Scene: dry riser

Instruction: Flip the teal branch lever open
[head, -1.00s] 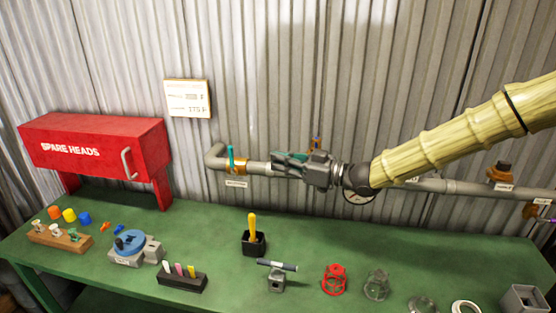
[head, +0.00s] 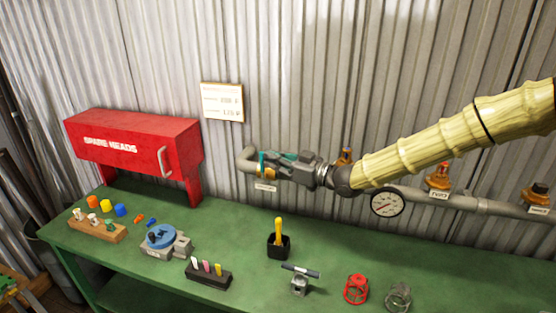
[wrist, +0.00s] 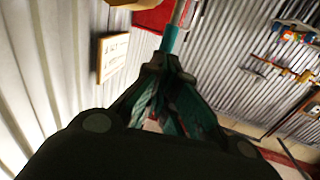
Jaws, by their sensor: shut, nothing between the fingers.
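The teal branch lever (head: 262,159) stands roughly upright on an orange valve body at the left end of the grey pipe, near its elbow. In the wrist view the teal lever (wrist: 169,40) shows just beyond my fingertips. My gripper (head: 269,166) is shut and empty, reaching left along the pipe with its tips right beside the lever. Its closed fingers also show in the wrist view (wrist: 164,66). I cannot tell whether the tips touch the lever. My gripper hides part of the valve and the pipe behind it.
The grey pipe (head: 466,203) runs along the corrugated wall with a round gauge (head: 387,203) and orange-bodied valves (head: 437,178). A red SPARE HEADS box (head: 130,145) stands at the left. The green bench (head: 225,240) below holds a yellow-handled tool (head: 278,232) and several small fittings.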

